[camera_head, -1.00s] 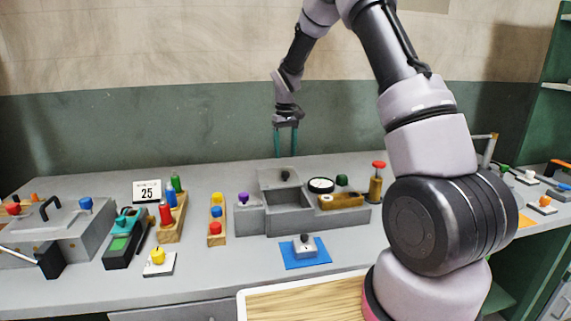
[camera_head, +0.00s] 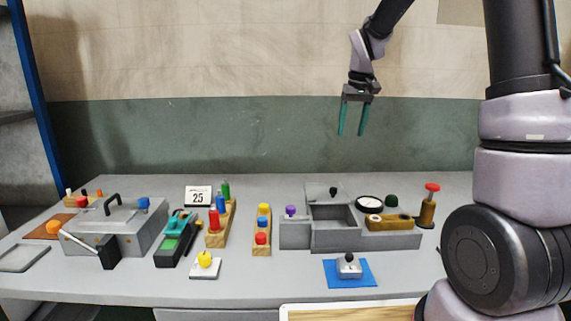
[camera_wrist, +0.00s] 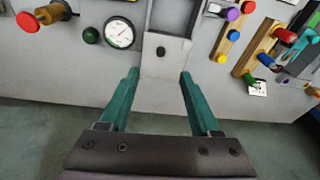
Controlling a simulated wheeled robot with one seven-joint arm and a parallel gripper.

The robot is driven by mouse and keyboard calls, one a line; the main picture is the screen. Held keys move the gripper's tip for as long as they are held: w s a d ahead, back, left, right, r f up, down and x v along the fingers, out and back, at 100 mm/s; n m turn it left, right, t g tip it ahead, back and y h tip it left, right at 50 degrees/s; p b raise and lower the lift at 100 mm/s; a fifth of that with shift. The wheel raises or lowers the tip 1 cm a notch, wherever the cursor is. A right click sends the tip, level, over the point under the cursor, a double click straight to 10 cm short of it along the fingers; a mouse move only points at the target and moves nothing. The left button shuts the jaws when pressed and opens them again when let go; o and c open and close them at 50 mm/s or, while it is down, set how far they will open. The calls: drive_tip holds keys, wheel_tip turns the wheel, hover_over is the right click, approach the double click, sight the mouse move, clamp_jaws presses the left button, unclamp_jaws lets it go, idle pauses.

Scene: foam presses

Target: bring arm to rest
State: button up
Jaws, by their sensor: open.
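My gripper (camera_head: 353,118) is open and empty. It hangs in the air above the back of the bench, in front of the green wall band, with its teal fingers pointing down. In the wrist view its two fingers (camera_wrist: 157,75) are spread apart with nothing between them. Beyond them shows the back of the grey press box (camera_head: 295,236) with its upright lid plate (camera_wrist: 165,68) and a dark knob. My gripper touches nothing. My arm runs up out of the top of the head view and down its right side.
The grey bench (camera_head: 120,285) holds a hinged press (camera_head: 125,228) at left, a teal stapler-like tool (camera_head: 175,240), wooden peg racks (camera_head: 262,238), a gauge (camera_head: 369,202), a red-topped post (camera_head: 428,207) and a blue mat (camera_head: 362,275). The air around my gripper is clear.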

drive_tip(key=s+d+r+m+t, duration=0.1)
drive_tip(key=s+r, duration=0.2)
drive_tip(key=s, duration=0.5)
drive_tip(key=s+d+r+m+t, duration=0.1)
drive_tip(key=s+r+m+t, duration=0.1)
drive_tip(key=s, duration=0.7)
drive_tip(key=s+d+r+m+t+y, duration=0.1)
drive_tip(key=s+r, duration=0.3)
drive_tip(key=s, duration=0.5)
drive_tip(key=shift+s+d+r+m+t, duration=0.25)
drive_tip(key=shift+r+m+t, duration=0.15)
drive_tip(key=shift+m+t, duration=0.25)
